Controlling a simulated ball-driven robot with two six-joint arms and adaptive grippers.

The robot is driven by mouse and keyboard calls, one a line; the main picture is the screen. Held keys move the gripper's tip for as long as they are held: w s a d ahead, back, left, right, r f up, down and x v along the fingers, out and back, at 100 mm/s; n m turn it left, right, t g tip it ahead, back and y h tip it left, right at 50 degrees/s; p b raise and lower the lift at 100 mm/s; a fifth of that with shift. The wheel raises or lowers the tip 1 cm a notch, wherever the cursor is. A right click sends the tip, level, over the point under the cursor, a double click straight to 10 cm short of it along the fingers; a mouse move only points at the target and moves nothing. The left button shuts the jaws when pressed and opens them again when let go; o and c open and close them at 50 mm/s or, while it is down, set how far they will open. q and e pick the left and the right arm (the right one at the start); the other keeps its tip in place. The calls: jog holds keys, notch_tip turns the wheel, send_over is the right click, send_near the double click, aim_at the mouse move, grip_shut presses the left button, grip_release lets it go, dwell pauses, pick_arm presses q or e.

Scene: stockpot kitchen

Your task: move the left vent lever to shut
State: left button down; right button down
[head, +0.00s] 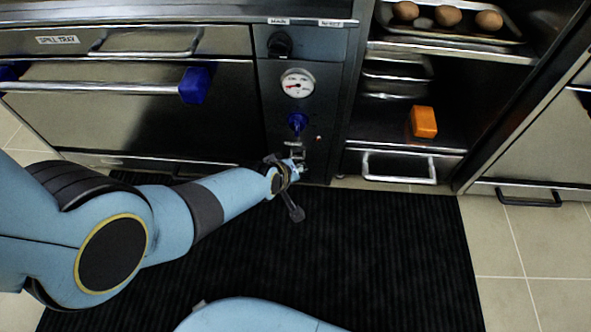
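I cannot pick out the left vent lever for certain. A blue knob or lever handle (297,122) sits on the dark control panel, below a round white gauge (297,84). My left gripper (299,160) is at the low part of the panel, just below the blue handle. It is small and partly hidden by its own wrist, so I cannot tell whether its fingers are open or touch anything. My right gripper is out of view.
A black knob (280,45) is above the gauge. An oven door with a steel bar handle (95,88) and blue end brackets is at left. Open shelves at right hold an orange block (423,121) and a tray (455,36) of round brown items. A black ribbed mat (390,250) covers the floor.

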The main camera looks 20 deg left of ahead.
pick_arm(q)
jog(key=shift+s+a, duration=0.1)
jog(key=shift+a, duration=0.05)
jog(key=c, duration=1.1)
grip_release()
jog(key=v, duration=1.2)
